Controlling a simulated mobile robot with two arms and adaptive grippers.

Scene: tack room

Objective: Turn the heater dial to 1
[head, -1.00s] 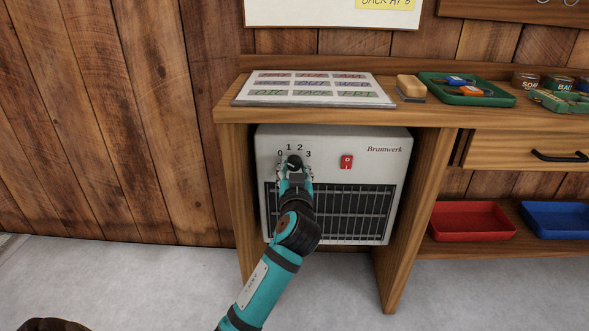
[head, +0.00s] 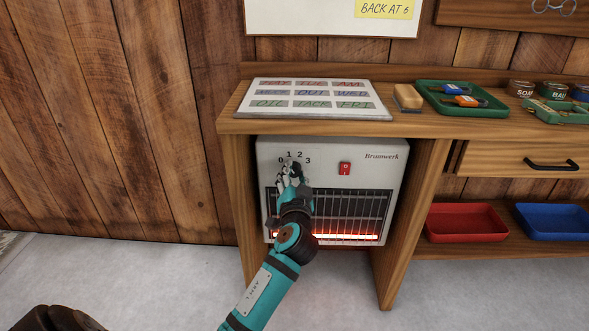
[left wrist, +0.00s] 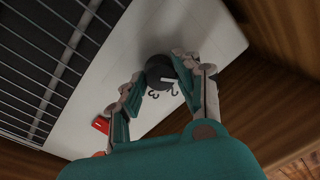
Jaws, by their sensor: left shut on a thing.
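The heater (head: 330,165) is a pale box under the bench, with numbers 0 to 3 around its dial, a red switch (head: 345,168) and a dark grille. An orange bar glows behind the grille. My left gripper (head: 291,174) is at the dial and hides most of it in the head view. In the left wrist view the dark round dial (left wrist: 159,70) sits between the fingers of my left gripper (left wrist: 160,78), which are shut on it. The dial's pale mark shows; the 2 and 3 are visible beside it. The exact setting is hard to tell. My right gripper is not in view.
The wooden bench (head: 420,125) stands over the heater, with its side panels close to left and right. On it lie a lettered board (head: 310,113), a brush (head: 407,97) and a green tray (head: 430,86). Red (head: 465,222) and blue (head: 560,222) trays sit on the lower shelf.

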